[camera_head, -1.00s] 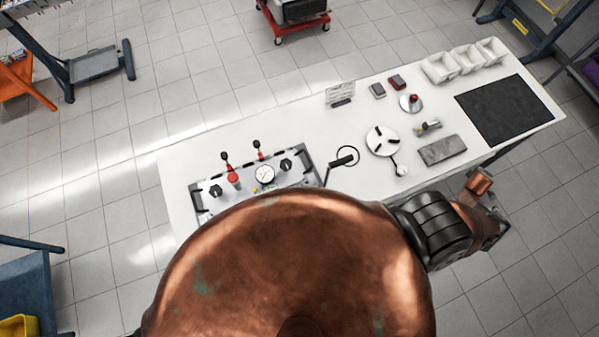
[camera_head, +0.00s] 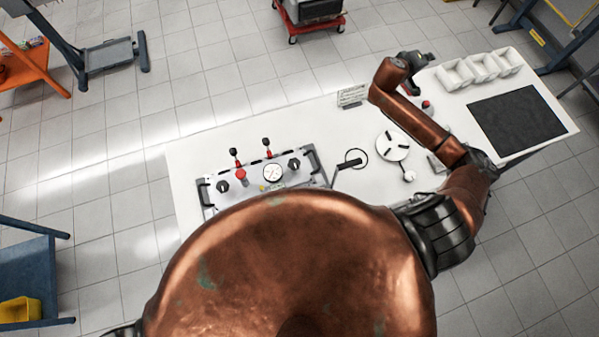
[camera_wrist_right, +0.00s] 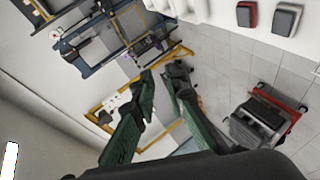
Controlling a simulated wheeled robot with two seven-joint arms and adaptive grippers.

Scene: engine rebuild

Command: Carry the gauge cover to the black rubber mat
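A thin black ring (camera_head: 357,158) with a black bar across its near-left edge lies on the white table, right of the gauge panel; I cannot tell for sure whether it is the gauge cover. The round white gauge (camera_head: 272,173) sits on the panel. The black mat (camera_head: 516,119) lies bare at the table's right end. My right gripper (camera_head: 415,62) is raised over the table's far edge, away from the ring and left of the mat. The right wrist view shows its green fingers (camera_wrist_right: 163,88) apart with nothing between them. My left gripper is out of view.
White bins (camera_head: 480,68) stand along the far edge left of the mat. A white disc with slots (camera_head: 392,146) lies right of the ring. A small sign (camera_head: 351,95) stands at the far edge. My right forearm hides part of the table. A red cart (camera_head: 309,20) is on the floor beyond.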

